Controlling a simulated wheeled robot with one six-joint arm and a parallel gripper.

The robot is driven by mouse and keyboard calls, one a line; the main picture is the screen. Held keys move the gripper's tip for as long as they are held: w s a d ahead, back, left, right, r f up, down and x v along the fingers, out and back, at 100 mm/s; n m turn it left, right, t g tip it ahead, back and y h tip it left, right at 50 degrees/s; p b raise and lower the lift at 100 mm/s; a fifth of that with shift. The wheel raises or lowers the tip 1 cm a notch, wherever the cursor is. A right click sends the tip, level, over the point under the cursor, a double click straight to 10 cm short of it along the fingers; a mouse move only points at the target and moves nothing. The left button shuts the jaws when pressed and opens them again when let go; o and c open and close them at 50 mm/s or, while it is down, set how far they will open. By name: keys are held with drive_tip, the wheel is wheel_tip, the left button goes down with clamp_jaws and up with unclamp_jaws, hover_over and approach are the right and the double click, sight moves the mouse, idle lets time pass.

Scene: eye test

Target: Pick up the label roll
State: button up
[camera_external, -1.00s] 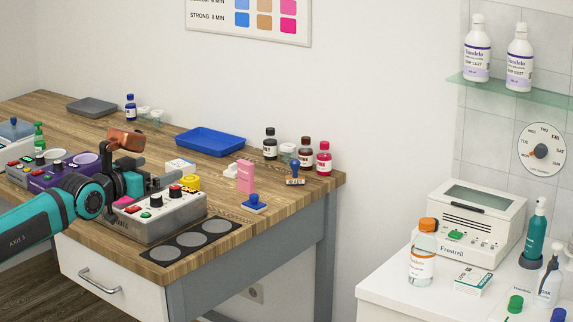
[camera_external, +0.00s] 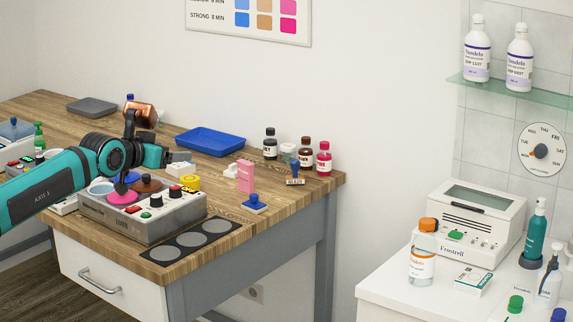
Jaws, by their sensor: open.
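A short yellow roll (camera_external: 190,183), which looks like the label roll, lies on the wooden bench just behind the right end of a grey control box (camera_external: 150,222). A white box (camera_external: 180,168) is close behind it. My gripper (camera_external: 168,157) is open, to the left of the yellow roll and higher in the picture, apart from it. The fingers are small and dark here and partly hidden by the wrist. Nothing shows between them.
A pink box (camera_external: 245,176), a blue-handled stamp (camera_external: 254,203) and a blue tray (camera_external: 210,141) stand around the roll. Dark bottles (camera_external: 270,144) stand farther right. Bare wood lies between them.

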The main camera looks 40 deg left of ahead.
drive_tip(key=w+a+g, duration=0.3)
drive_tip(key=w+a, duration=0.1)
drive_tip(key=w, duration=0.4)
drive_tip(key=n+g, duration=0.2)
drive_tip(key=g, duration=0.8)
hover_over(190, 178)
drive_tip(key=s, duration=0.2)
wheel_tip(190, 178, down, 5)
drive_tip(key=shift+h, duration=0.3)
drive_tip(key=f, duration=0.5)
drive_tip(key=w+f, duration=0.1)
drive_tip(key=f, duration=1.1)
drive_tip(key=shift+w+f, duration=0.1)
drive_tip(key=shift+w, duration=0.3)
drive_tip(key=c, duration=1.1)
